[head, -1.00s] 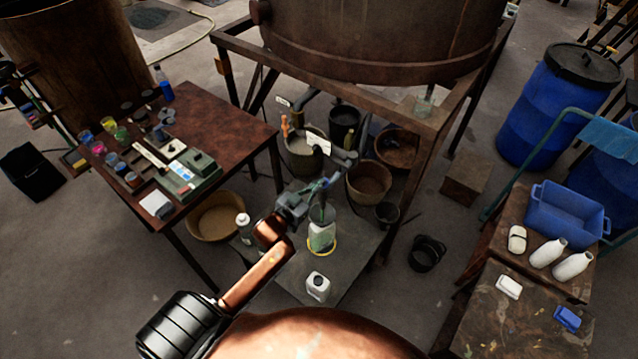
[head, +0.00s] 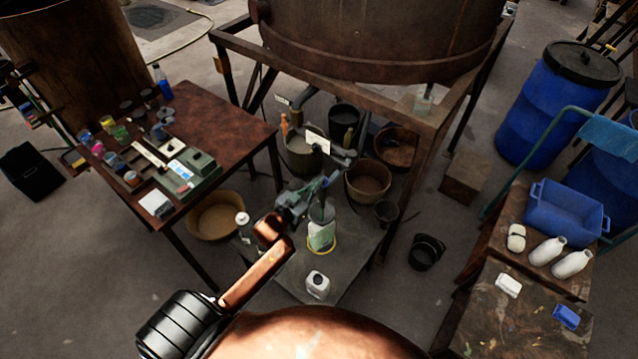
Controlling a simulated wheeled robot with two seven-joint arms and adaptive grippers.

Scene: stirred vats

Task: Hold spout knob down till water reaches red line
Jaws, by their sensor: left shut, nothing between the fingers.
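A clear vessel (head: 322,238) with a pale green label stands on the low grey platform under the big vat, a yellow ring around its base. A grey spout pipe (head: 341,154) with a white tag (head: 317,141) shows just behind and above it. My left gripper (head: 332,178) is shut and empty, over the vessel's mouth and just below the spout. The arm and gripper cover part of the spout area, so I cannot tell whether the fingers touch the knob. The knob, water level and red line are too small or hidden to make out. My right gripper is not in view.
The large brown vat (head: 375,40) rests on a rusty frame above. Several buckets stand behind the spout. A brown table (head: 225,115) stands left; a cart with a blue crate (head: 568,212) stands right.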

